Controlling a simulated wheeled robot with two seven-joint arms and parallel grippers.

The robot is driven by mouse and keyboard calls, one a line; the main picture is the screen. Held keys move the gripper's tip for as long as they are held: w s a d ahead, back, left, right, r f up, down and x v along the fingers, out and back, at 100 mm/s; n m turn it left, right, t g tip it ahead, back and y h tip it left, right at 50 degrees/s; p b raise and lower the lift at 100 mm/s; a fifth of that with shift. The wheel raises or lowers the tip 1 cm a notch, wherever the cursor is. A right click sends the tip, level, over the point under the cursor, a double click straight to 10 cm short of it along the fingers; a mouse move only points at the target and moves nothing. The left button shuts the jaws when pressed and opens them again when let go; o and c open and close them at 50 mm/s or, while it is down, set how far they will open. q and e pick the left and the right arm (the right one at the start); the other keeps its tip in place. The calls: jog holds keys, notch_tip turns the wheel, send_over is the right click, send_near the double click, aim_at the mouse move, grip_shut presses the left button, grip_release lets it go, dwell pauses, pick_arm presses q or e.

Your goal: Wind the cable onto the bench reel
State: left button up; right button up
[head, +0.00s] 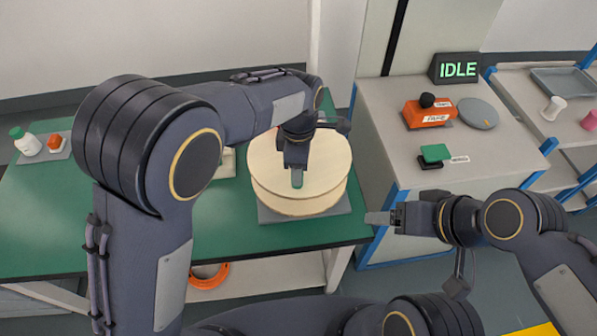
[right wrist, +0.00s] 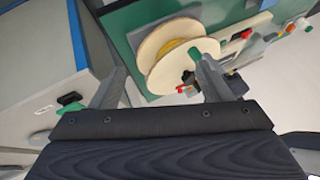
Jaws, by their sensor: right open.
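The bench reel (head: 265,165) has pale wooden round flanges and sits on a grey base on the green bench. In the right wrist view the reel (right wrist: 160,45) shows yellow cable (right wrist: 178,47) between its flanges. My left gripper (head: 297,172) points down over the reel's upper face, at a small green piece (head: 297,180); its fingers are too small to tell open from shut. My right gripper (head: 378,218) is to the right of the reel, beyond the bench edge, open and empty. Its spread fingers also show in the right wrist view (right wrist: 160,85).
An orange coil (head: 208,276) lies on the shelf under the bench. The grey cabinet (head: 385,130) at right carries an IDLE display (head: 455,68), an orange block (head: 430,113) and a green block (head: 435,153). Bottles (head: 27,142) stand at the bench's left end. A shelf cart (head: 520,90) stands far right.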

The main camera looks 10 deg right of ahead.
pick_arm(q)
jog(key=shift+r, duration=2.15)
pick_arm(e)
jog(key=shift+f, duration=0.15)
